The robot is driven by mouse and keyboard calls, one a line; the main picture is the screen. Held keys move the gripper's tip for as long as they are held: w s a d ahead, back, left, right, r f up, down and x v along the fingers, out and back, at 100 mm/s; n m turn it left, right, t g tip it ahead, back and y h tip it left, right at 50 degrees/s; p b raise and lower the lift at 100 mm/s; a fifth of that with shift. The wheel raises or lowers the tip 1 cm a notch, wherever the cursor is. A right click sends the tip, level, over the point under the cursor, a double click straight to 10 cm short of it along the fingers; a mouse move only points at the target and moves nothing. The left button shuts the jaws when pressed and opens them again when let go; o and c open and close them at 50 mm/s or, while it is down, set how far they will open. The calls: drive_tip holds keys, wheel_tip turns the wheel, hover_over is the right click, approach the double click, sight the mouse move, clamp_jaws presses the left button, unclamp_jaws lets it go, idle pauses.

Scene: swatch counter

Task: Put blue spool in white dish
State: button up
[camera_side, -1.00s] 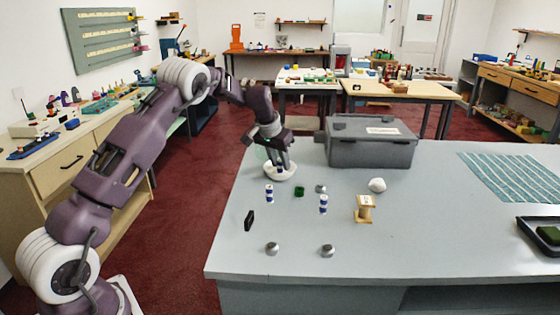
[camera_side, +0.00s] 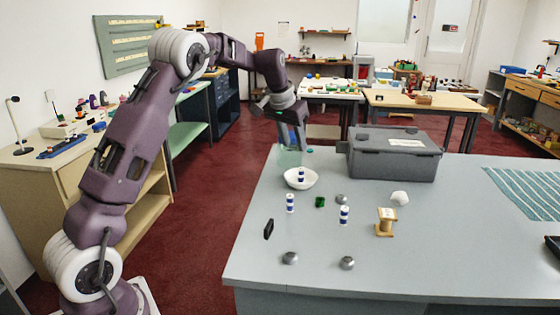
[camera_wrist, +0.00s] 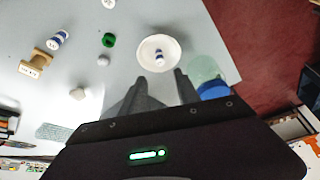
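The white dish (camera_side: 312,181) stands at the back left of the counter and also shows in the wrist view (camera_wrist: 147,44). A blue-and-white spool (camera_side: 301,174) stands inside it, also visible in the wrist view (camera_wrist: 158,58). My gripper (camera_wrist: 160,76) is open and empty, its two dark fingers spread apart. In the side view my gripper (camera_side: 291,145) is above and behind the dish, clear of the spool. Two more blue-and-white spools stand on the counter, one in front of the dish (camera_side: 290,203) and one farther right (camera_side: 344,215).
A translucent jar (camera_side: 288,158) stands close behind the dish; a blue part shows in the wrist view (camera_wrist: 213,90). A green piece (camera_side: 320,202), wooden spool (camera_side: 386,222), white lump (camera_side: 400,198), black piece (camera_side: 268,229) and metal knobs lie nearby. A grey case (camera_side: 394,163) stands right.

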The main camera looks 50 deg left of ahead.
drive_tip(key=s+d+r+m+h, duration=0.1)
drive_tip(key=s+d+r, duration=0.4)
drive_tip(key=s+d, duration=0.25)
drive_tip(key=s+d+r, duration=0.5)
drive_tip(key=s+d, duration=0.1)
drive_tip(key=s, duration=0.2)
drive_tip(key=s+d+f, duration=0.2)
drive_tip(key=s, duration=0.5)
drive_tip(key=s+d+f+m, duration=0.1)
drive_tip(key=s+d+f, duration=0.1)
drive_tip(key=s, duration=0.6)
drive_tip(key=s+d+f+m+t, duration=0.1)
drive_tip(key=s+d, duration=0.3)
drive_tip(key=s, duration=0.4)
drive_tip(key=shift+d+f, duration=0.15)
drive_tip(key=shift+f, duration=0.25)
